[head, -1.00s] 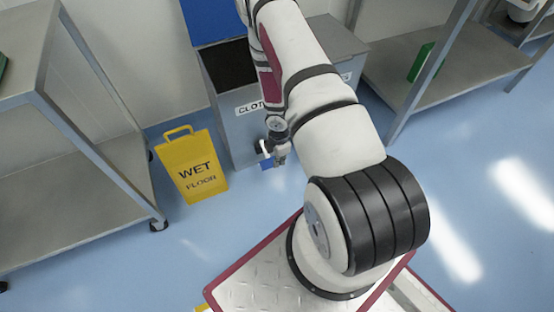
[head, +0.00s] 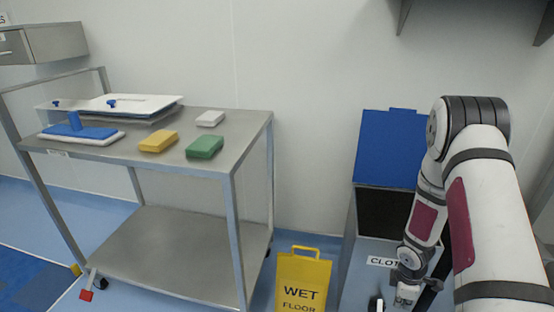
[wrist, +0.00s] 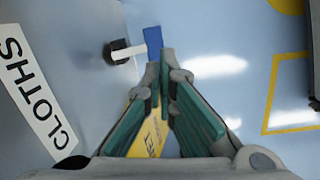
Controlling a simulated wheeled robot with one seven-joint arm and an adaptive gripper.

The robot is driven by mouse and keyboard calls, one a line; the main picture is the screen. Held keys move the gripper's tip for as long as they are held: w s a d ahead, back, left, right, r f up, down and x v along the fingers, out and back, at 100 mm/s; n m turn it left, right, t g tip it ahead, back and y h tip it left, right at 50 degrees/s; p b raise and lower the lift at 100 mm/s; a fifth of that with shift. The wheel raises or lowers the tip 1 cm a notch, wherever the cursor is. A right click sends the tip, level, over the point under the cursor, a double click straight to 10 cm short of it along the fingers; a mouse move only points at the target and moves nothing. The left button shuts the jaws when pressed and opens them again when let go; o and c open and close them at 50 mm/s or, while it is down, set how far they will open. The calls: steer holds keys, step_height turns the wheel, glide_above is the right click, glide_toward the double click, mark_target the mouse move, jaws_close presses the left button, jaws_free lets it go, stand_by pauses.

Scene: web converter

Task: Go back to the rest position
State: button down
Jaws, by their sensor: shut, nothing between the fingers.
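My gripper (wrist: 163,68) is shut and empty in the wrist view, its two green-padded fingers meeting at the tips. In the head view my gripper is low at the right, in front of the bin marked CLOTHS (head: 350,265), and its fingers are hard to make out. My arm is bent, with its elbow high at the right. In the wrist view the fingers point down at the blue floor, to the right of the CLOTHS label (wrist: 35,95).
The bin's blue lid (head: 400,150) stands open. A yellow wet floor sign (head: 303,280) stands left of the bin and partly shows behind the fingers. A steel trolley (head: 250,130) holds yellow (head: 158,141), green (head: 205,146) and white (head: 210,118) pads.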

steer(key=s+a+r+m+h, duration=0.1)
steer(key=a+r+m, duration=0.1)
steer(key=r, duration=0.8)
steer(key=s+a+r+m, duration=0.1)
steer(key=s+r+m, duration=0.15)
steer(key=r, duration=0.75)
steer(key=a+r+m+h, duration=0.1)
steer(key=a+r+m, duration=0.15)
steer(key=r, duration=0.75)
steer(key=s+a+r+m+y, duration=0.15)
steer(key=s+a+r, duration=0.3)
steer(key=s, duration=0.45)
steer(key=s+a+r+m+y, duration=0.1)
steer(key=s+a+r+m, duration=0.1)
steer(key=s+a+r, duration=0.5)
steer(key=s+a+r+m+y, duration=0.15)
steer(key=s+a, duration=0.25)
steer(key=s, duration=0.7)
step_height(320, 180, up, 31)
steer(key=t+p, duration=0.3)
steer(key=p, duration=2.6)
steer(key=shift+w+d+r+m+t+p, duration=0.15)
steer(key=shift+d+m+t+p, duration=0.15)
steer(key=shift+d+t, duration=0.1)
